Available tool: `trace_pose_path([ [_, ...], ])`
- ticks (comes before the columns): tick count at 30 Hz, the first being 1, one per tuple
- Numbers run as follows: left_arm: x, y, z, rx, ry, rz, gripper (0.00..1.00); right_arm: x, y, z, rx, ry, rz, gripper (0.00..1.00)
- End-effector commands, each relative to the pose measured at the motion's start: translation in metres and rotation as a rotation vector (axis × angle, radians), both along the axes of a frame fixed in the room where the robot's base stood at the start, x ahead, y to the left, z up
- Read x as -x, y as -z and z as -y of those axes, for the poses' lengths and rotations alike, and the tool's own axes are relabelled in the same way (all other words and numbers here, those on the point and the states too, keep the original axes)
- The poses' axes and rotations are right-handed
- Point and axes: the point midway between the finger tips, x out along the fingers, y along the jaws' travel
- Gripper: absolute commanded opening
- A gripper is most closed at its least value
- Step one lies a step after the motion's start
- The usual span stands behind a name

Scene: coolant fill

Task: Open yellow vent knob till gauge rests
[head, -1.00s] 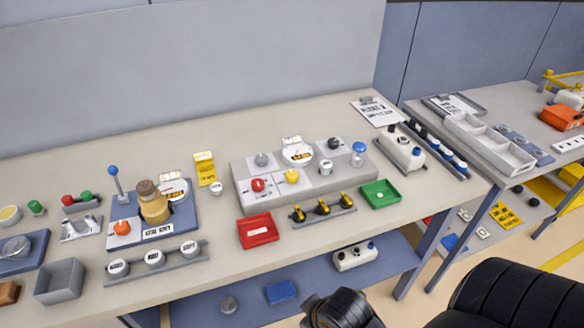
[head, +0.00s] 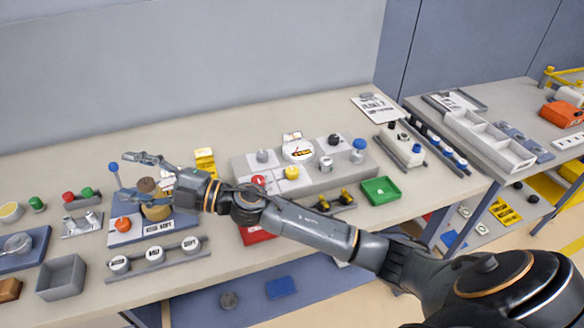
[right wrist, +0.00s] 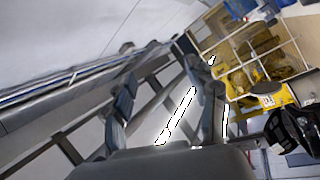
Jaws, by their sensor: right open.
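The yellow vent knob (head: 291,172) sits on the front of the grey panel block (head: 350,182), right of a red knob (head: 258,181). The round white gauge (head: 298,151) stands behind the yellow knob; its reading is too small to tell. My right gripper (head: 139,161) is open and empty, above the blue fixture with the brown-capped jar, well left of the yellow knob. My right forearm crosses in front of the panel. The right wrist view shows the open fingers (right wrist: 165,115) and no knob. My left gripper is not in view.
A red tray (head: 256,236) is partly hidden by my arm. A green tray (head: 380,191) lies right of it. A blue-knobbed lever (head: 114,170) stands near my gripper. White round pieces (head: 155,256) stand on a rack in front.

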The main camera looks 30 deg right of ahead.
Motion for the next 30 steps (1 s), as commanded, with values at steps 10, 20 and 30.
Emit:
trace_pose_path([
  [10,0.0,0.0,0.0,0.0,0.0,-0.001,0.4,-0.03,0.084,0.072,0.923,-0.44,-0.07,0.58],
  [20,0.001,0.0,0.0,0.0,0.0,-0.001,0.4,-0.038,0.061,0.319,1.535,-0.311,-0.706,0.58],
  [30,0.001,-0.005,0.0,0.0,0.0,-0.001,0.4,-0.023,0.056,0.368,1.603,-0.251,-0.881,0.58],
])
